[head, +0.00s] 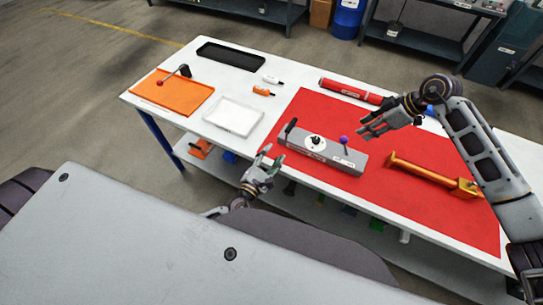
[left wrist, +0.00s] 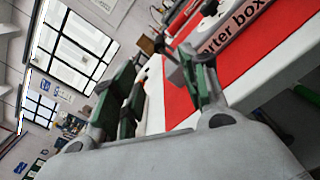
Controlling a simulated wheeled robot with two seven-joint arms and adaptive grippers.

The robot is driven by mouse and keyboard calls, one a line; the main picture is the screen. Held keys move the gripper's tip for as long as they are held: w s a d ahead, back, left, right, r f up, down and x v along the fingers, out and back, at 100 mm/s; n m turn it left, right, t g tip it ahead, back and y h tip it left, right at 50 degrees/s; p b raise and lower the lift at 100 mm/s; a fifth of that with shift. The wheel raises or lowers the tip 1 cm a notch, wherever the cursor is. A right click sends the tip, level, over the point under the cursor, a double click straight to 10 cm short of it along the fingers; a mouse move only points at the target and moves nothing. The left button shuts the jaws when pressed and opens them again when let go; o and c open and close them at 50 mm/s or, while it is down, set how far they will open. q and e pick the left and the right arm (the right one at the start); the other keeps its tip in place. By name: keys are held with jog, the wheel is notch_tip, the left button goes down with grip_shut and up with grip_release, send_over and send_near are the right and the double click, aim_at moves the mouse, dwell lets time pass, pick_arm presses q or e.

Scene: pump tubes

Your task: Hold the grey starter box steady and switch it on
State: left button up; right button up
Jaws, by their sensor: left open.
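The grey starter box (head: 326,158) lies on the red mat (head: 300,103) near the table's front edge. It has a white disc with a black knob (head: 316,142), a purple ball-topped lever (head: 343,140) and a black handle (head: 290,127) at its left end. My left gripper (head: 268,160) is open and empty, just left of and in front of the box, apart from it. In the left wrist view the box (left wrist: 232,32) shows partly, beyond the open fingers (left wrist: 165,85). My right gripper (head: 364,126) looks open and empty, behind and above the box's right end.
An orange tool (head: 430,172) lies right of the box, and a red cylinder (head: 349,91) lies behind. An orange tray (head: 171,95), a white tray (head: 233,116) and a black tray (head: 231,57) occupy the table's left part.

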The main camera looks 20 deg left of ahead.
aim_at(288, 130)
pick_arm(q)
jog(key=shift+w, duration=0.15)
jog(key=shift+w+d, duration=0.3)
jog(key=shift+w, duration=1.95)
jog(key=shift+w+d, duration=0.35)
jog(key=shift+w, duration=1.85)
jog(key=shift+w+d, duration=0.3)
jog(key=shift+w, duration=1.95)
